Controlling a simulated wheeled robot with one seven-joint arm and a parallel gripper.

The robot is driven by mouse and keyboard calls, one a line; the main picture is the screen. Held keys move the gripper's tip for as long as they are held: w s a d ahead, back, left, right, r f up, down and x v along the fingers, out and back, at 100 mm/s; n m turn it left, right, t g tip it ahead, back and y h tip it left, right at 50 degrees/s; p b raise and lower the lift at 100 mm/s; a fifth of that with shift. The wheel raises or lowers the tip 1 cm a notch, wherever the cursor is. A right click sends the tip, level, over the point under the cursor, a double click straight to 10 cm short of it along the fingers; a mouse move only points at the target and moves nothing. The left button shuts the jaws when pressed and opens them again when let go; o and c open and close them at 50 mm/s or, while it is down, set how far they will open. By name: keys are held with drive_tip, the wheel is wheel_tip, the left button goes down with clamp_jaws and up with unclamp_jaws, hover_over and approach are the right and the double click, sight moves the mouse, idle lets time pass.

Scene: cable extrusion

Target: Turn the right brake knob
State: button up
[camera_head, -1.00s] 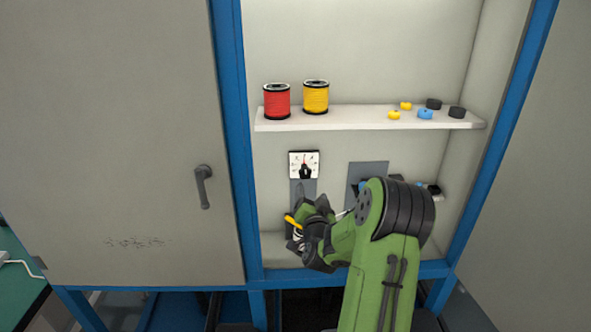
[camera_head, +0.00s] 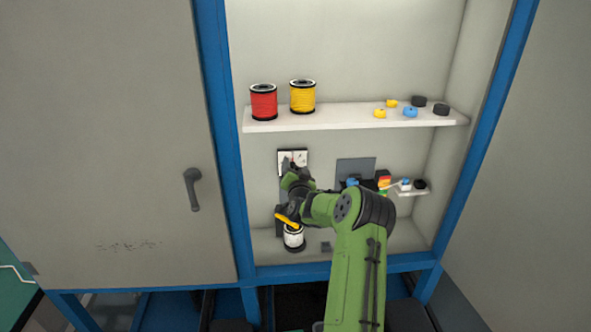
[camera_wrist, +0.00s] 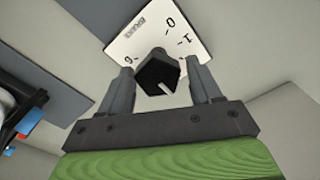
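The brake knob (camera_wrist: 158,73) is black with a white pointer line. It sits on a white plate (camera_wrist: 150,32) marked BRAKE, with 0 and 1 on its scale. My gripper (camera_wrist: 158,80) is at the plate, one grey finger on each side of the knob. The fingers stand apart; whether they touch the knob is hard to tell. In the head view the white plate (camera_head: 285,156) shows on the cabinet's back wall, and my gripper (camera_head: 297,177) covers its lower part and the knob. Only one brake plate is visible.
A shelf (camera_head: 340,117) above holds a red spool (camera_head: 263,103), a yellow spool (camera_head: 302,97) and several small coloured pieces. A white spool (camera_head: 294,237) is below my gripper. A small device (camera_head: 384,182) is to the right. A cabinet door (camera_head: 100,120) is at left.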

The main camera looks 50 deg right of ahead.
drive_tip(key=c, duration=0.8)
drive_tip(key=shift+n+b, duration=0.3)
drive_tip(key=shift+b, duration=0.15)
drive_tip(key=n+b, duration=0.2)
drive_tip(key=b, duration=0.1)
drive_tip(key=n+b, duration=0.2)
drive_tip(key=b, duration=0.1)
drive_tip(key=shift+w+a+f, duration=0.15)
drive_tip(key=shift+a, duration=0.05)
drive_tip(key=n+b, duration=0.3)
drive_tip(key=b, duration=0.1)
drive_tip(key=o, duration=1)
drive_tip(key=shift+r, duration=0.2)
drive_tip(key=shift+a, duration=0.1)
